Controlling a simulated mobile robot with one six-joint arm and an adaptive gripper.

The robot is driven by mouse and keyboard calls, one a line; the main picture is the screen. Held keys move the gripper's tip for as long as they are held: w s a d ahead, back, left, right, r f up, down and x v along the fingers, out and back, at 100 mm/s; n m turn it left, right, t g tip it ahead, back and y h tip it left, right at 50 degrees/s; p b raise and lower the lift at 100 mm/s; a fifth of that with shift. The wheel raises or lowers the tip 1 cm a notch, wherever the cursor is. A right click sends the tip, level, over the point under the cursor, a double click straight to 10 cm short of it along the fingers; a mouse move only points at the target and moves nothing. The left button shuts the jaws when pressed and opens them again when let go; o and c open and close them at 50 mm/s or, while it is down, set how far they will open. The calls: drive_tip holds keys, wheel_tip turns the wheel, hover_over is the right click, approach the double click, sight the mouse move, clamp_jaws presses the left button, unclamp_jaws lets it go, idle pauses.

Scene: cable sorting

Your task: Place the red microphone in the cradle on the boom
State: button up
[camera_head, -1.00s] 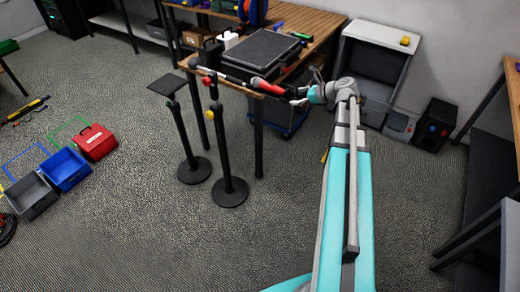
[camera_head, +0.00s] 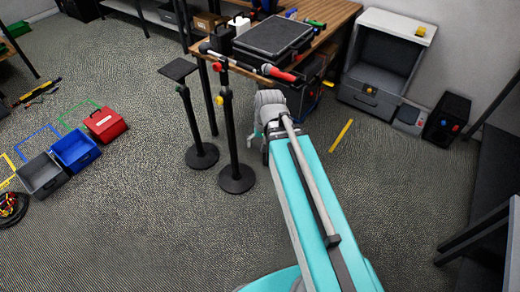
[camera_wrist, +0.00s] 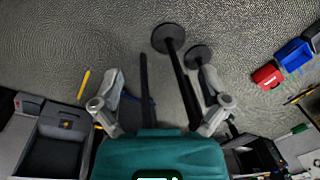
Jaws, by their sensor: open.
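The red microphone (camera_head: 278,73) lies at the right end of the boom (camera_head: 240,65), in front of the black case, in the head view. It appears to rest on the boom's end, but the cradle is too small to make out. The boom sits on a black stand (camera_head: 232,130) with a round base. My gripper (camera_wrist: 162,75) is open and empty in the wrist view, its two fingers spread wide. The microphone does not show in the wrist view.
A second stand with a flat top (camera_head: 178,69) is left of the boom stand. The wooden table (camera_head: 335,15) carries a black case (camera_head: 273,36). Red (camera_head: 106,124), blue (camera_head: 75,150) and grey (camera_head: 43,175) bins stand on the floor at left. Floor between is open.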

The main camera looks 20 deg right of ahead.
drive_tip(key=s+n, duration=0.1)
drive_tip(key=s+a+n+h, duration=0.1)
drive_tip(key=shift+f+n, duration=0.1)
drive_tip(key=shift+n, duration=0.3)
idle(1.1)
